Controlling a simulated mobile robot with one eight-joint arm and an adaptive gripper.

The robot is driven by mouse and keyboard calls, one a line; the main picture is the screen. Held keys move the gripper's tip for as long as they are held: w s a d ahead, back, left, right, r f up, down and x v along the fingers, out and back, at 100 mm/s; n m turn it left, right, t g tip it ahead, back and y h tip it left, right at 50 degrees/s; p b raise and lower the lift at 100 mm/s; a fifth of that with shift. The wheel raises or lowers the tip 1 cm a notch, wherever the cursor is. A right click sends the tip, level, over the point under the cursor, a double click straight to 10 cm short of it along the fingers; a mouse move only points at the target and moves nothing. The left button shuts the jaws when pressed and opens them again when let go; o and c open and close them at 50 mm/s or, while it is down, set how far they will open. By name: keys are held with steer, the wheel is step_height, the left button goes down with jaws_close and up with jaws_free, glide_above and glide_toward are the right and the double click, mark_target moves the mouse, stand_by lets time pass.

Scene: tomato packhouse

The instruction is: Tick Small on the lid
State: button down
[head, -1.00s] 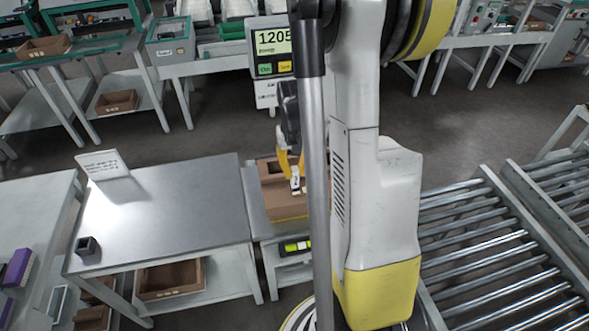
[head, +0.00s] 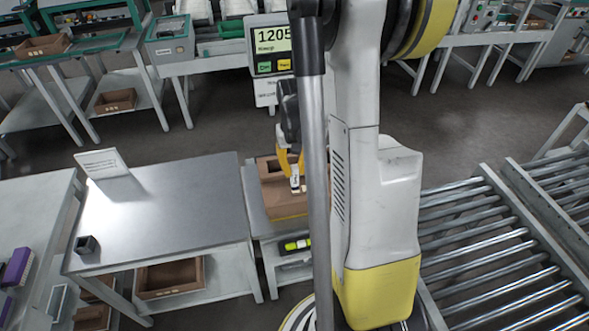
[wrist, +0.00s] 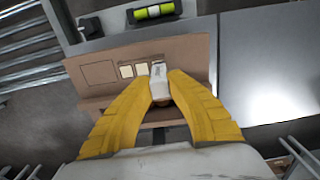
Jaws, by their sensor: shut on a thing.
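My gripper (wrist: 160,88) is shut on a white pen-like marker (wrist: 158,72), which points at the brown carton's lid (wrist: 192,52). Outlined and pale squares (wrist: 126,71) lie on the lid to the left of the marker; their print is too small to read. In the head view my gripper (head: 291,164) is over the carton (head: 289,211), with the marker (head: 295,182) between the yellow fingers. I cannot tell whether its tip touches the lid. My own arm and a pole hide the carton's right side.
A scale display (head: 271,41) reading 1205 stands behind the carton. A bare metal table (head: 165,215) on the left bears a white sign (head: 102,163) and a small dark cup (head: 87,245). A yellow-green item (head: 296,245) lies below the carton. A roller conveyor (head: 480,240) is on the right.

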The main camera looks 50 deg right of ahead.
steer(key=shift+f+b, duration=0.5)
steer(key=shift+f, duration=0.1)
stand_by(0.6)
steer(key=shift+w+d, duration=0.1)
steer(key=shift+d, duration=0.45)
steer(key=shift+a, duration=0.7)
steer(key=shift+d+r, duration=0.1)
stand_by(0.6)
steer(key=shift+r+p, duration=2.2)
steer(key=shift+r, duration=0.75)
